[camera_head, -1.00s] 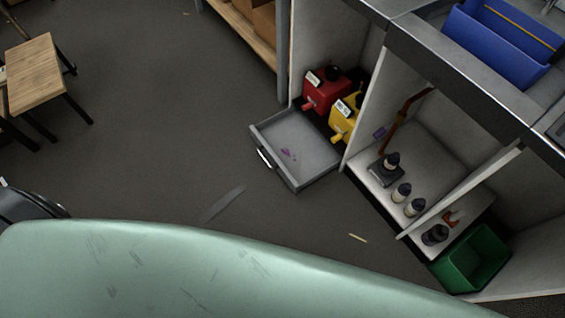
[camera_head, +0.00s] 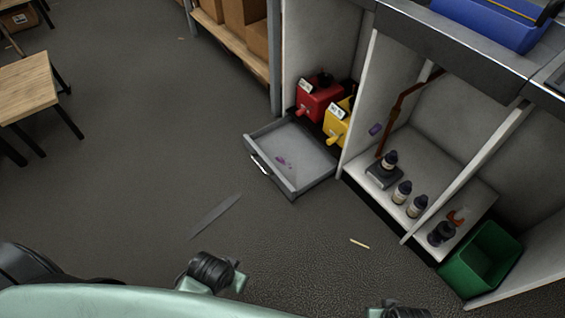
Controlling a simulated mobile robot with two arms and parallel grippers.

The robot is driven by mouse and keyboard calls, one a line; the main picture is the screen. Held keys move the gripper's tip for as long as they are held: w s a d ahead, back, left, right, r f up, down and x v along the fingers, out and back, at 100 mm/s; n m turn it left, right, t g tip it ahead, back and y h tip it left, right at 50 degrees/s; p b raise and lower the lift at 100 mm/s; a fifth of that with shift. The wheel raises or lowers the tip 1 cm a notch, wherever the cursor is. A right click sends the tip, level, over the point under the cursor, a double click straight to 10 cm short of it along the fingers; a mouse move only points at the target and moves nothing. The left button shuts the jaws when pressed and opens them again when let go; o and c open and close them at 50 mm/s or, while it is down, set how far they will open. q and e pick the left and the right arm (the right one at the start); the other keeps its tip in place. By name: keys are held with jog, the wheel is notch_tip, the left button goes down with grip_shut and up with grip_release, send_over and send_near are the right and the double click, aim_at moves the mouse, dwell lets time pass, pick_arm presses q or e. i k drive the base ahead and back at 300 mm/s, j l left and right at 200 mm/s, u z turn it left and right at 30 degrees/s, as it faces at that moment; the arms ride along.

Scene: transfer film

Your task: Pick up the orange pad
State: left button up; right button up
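I cannot make out a clear orange pad. Neither gripper shows. Only mint-green and black parts of my own body show along the bottom edge.
A grey drawer (camera_head: 318,187) stands pulled out below red (camera_head: 318,103) and yellow (camera_head: 338,122) boxes. Several bottles stand on the white shelf (camera_head: 428,160). A green bin (camera_head: 484,262) is at right, a blue bin (camera_head: 485,22) above. A wooden stool (camera_head: 27,86) is at left; open floor lies between.

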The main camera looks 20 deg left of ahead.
aim_at(457, 217)
jog(key=z, duration=1.2)
